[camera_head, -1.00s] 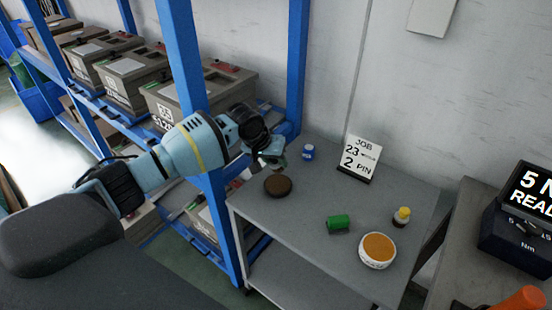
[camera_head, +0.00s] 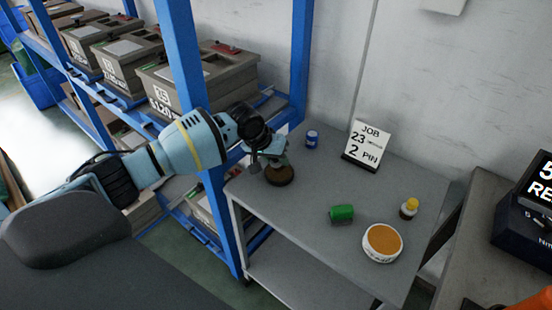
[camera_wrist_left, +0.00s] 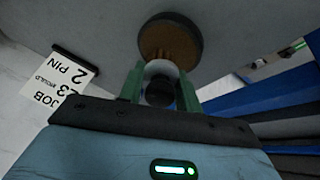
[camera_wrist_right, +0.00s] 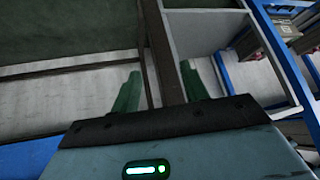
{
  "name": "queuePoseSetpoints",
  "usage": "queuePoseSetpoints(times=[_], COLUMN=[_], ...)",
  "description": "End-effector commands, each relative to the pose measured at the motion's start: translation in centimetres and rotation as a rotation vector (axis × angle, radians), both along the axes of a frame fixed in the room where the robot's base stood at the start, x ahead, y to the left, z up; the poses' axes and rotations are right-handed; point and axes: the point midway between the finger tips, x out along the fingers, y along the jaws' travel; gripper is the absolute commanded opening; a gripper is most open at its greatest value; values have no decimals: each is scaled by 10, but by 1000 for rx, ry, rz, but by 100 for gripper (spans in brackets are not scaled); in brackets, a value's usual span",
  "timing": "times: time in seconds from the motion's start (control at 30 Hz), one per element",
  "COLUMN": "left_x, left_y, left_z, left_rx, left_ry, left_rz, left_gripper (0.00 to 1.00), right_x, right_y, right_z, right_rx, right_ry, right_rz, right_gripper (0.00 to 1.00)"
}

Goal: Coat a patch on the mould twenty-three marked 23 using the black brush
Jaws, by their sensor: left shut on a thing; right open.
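My left gripper (camera_head: 272,158) is over the round brown pad with a dark rim (camera_head: 284,180) at the table's left end. Grey-brown moulds stand on the blue shelf; the nearest mould (camera_head: 212,72) has white markings, blurred here. My right gripper (camera_wrist_right: 160,72) is open and empty.
On the grey table (camera_head: 310,195) are a blue jar (camera_head: 312,139), a job sign reading 23 mould, 2 pin (camera_head: 366,145), a green cylinder (camera_head: 341,214), a yellow-capped bottle (camera_head: 409,208) and a white tub with orange content (camera_head: 382,243). A blue shelf post (camera_head: 186,60) stands near my left arm.

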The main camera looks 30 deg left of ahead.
Motion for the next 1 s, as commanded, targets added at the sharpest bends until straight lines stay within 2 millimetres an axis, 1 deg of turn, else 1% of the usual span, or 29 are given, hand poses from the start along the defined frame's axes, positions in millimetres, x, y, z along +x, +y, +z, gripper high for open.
queuePoseSetpoints(times=[0.4, 1.0], left_x=[0, 0], left_y=[0, 0], left_z=[-1, -7], left_rx=[0, -1], left_ry=[1, 1], left_rz=[0, -1], left_gripper=[11, 11], right_x=[-5, -7], right_y=[0, 0], right_z=[-1, -3], right_rx=[0, 0], right_ry=[9, 13], right_rz=[0, 0], right_gripper=[45, 45])
